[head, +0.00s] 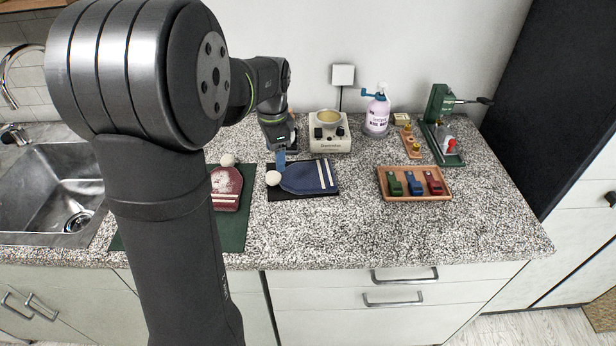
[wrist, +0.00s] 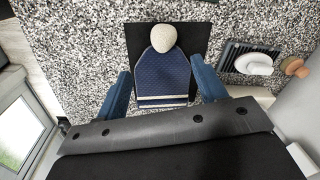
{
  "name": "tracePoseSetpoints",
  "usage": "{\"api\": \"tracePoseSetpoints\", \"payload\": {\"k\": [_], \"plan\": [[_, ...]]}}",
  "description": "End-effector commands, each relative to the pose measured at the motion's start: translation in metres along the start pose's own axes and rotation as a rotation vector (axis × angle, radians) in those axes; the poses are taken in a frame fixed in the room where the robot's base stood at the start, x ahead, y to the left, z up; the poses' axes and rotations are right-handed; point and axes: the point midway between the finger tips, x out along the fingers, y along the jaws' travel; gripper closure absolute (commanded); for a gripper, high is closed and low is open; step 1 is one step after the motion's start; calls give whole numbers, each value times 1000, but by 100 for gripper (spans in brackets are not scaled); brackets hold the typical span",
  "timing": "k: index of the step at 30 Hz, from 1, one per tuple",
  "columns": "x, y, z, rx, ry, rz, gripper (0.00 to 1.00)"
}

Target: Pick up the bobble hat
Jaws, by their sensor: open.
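A navy blue bobble hat (head: 309,177) with white stripes and a white pompom lies flat on a black mat (head: 290,196) on the counter. A dark red bobble hat (head: 226,188) with a pale pompom lies to its left on a green mat (head: 233,229), partly hidden by my arm. My gripper (head: 281,159) is above the blue hat's pompom end. In the wrist view the blue hat (wrist: 164,75) shows between the two open blue fingers of my gripper (wrist: 161,68), with its pompom farthest away. The fingers hold nothing.
A cream heater with a pot (head: 329,133) and a pump bottle (head: 376,113) stand behind. A wooden tray (head: 414,197) with three coloured pieces and a green press (head: 442,125) are to the right. A sink (head: 50,190) is at left. The front right counter is clear.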

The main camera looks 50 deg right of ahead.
Motion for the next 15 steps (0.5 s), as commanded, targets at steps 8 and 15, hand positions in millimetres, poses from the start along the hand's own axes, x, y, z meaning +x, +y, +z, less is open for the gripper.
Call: {"api": "tracePoseSetpoints", "payload": {"k": [8, 15], "plan": [[38, -1, 0, -1, 0, 0, 36], [62, -6, 4, -2, -2, 2, 36]]}}
